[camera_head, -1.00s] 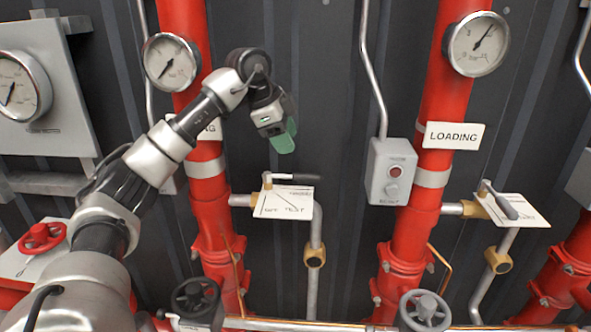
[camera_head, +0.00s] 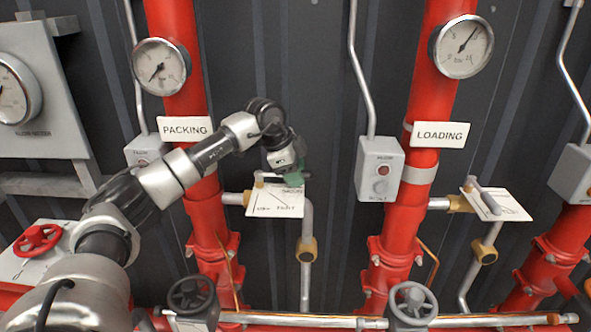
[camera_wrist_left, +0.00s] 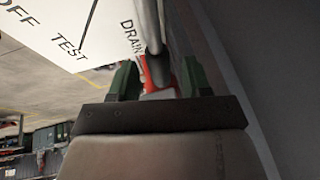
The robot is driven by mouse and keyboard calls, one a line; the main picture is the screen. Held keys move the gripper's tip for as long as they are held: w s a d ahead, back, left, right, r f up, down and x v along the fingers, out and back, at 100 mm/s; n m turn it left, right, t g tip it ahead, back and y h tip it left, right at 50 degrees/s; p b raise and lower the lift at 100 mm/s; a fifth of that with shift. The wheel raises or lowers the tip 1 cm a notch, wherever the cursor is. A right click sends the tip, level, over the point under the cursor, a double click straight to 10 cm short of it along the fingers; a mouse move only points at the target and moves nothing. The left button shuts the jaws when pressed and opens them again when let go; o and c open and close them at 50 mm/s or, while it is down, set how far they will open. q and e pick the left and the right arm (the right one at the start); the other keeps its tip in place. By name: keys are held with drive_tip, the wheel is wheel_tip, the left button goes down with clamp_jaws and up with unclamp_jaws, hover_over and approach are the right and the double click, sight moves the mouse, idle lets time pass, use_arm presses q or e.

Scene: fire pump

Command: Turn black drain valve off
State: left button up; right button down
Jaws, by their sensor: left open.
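The black drain valve lever shows in the left wrist view (camera_wrist_left: 158,66), pointing beside the word DRAIN on its white plate (camera_wrist_left: 95,28). In the head view this plate (camera_head: 275,204) sits next to the PACKING pipe, with the brass valve stem (camera_head: 259,181) at its left. My left gripper (camera_head: 291,180) is over the lever's right end and hides most of it. In the left wrist view its green fingers (camera_wrist_left: 158,82) are open, one on each side of the lever's end. I cannot tell whether they touch it. My right gripper is not in view.
The red PACKING pipe (camera_head: 206,214) stands just left of the valve. A grey switch box (camera_head: 380,169) and the red LOADING pipe (camera_head: 401,226) are to the right. A similar lever valve (camera_head: 487,200) is further right. Black and grey handwheels are below.

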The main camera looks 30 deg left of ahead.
use_arm(q)
clamp_jaws()
